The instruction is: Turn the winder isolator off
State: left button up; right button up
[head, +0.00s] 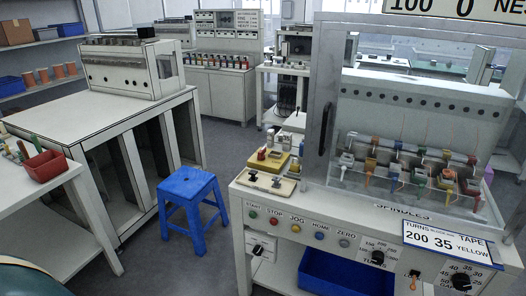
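The winder (420,120) stands at the right, a grey bench machine with a clear guard and a row of coloured spindles (410,170). Its front panel has START, STOP, JOG, HOME and ZERO buttons. Below them, at the lower left, is a white box with a black rotary handle (258,250); its label is too small to read, so I cannot confirm it as the isolator or tell its position. Black dial knobs (377,257) and a small orange-tipped switch (414,274) sit farther right. Neither of my grippers is in view.
A blue stool (190,208) stands on the floor left of the winder. A blue bin (345,274) sits under the winder's panel. A white bench (90,112) and a side table with a red tray (46,165) are at the left. Grey floor shows around the stool.

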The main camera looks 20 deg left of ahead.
aim_at(261, 156)
jog(key=j+z, duration=0.25)
jog(key=j, duration=0.5)
jog(key=j+z, duration=0.25)
jog(key=j, duration=0.5)
jog(key=i, duration=0.05)
